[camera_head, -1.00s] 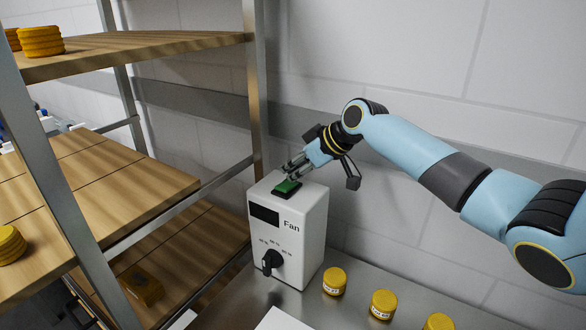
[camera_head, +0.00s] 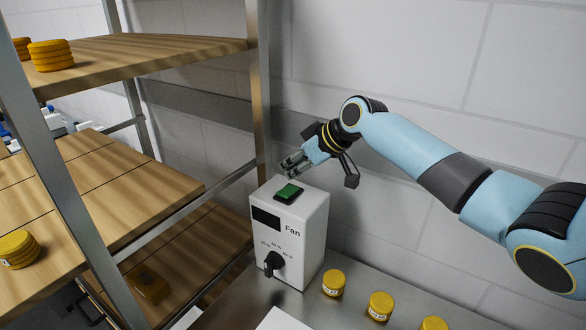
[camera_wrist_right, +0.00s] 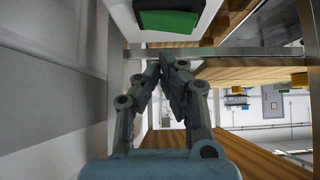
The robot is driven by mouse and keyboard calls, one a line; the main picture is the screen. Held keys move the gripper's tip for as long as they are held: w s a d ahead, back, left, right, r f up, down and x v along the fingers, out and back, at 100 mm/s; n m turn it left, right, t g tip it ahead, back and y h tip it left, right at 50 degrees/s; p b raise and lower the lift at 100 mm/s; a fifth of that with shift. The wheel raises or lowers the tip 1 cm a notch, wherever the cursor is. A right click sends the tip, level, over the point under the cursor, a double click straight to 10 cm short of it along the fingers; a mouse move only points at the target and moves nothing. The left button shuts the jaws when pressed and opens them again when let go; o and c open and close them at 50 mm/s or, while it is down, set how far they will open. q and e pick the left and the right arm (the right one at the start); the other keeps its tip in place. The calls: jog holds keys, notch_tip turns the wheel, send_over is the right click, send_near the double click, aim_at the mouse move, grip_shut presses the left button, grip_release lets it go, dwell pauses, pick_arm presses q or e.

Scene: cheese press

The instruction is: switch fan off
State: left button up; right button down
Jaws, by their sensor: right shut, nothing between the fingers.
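The fan control box (camera_head: 300,234) is white, labelled "Fan", and stands upright on a metal surface beside the shelf. A green rocker switch (camera_head: 289,192) is set in its top. A black display and a black knob (camera_head: 273,262) are on its front face. My right gripper (camera_head: 288,170) is shut and empty, just above and behind the switch, apart from it. In the right wrist view, the shut fingertips (camera_wrist_right: 168,66) show below the green switch (camera_wrist_right: 167,21) at the top edge. My left gripper is not in view.
A shelf with wooden boards (camera_head: 140,56) and metal posts stands at the left, with yellow cheeses (camera_head: 51,55) on it. Several yellow jars (camera_head: 333,282) stand in a row right of the box. A tiled wall is close behind my right arm.

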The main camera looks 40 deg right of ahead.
pick_arm(q)
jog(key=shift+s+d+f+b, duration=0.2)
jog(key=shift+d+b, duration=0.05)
jog(key=shift+b, duration=0.5)
pick_arm(e)
jog(key=w+d+v, duration=0.1)
jog(key=v, duration=1)
jog(key=shift+r, duration=0.3)
jog(key=shift+d, duration=0.1)
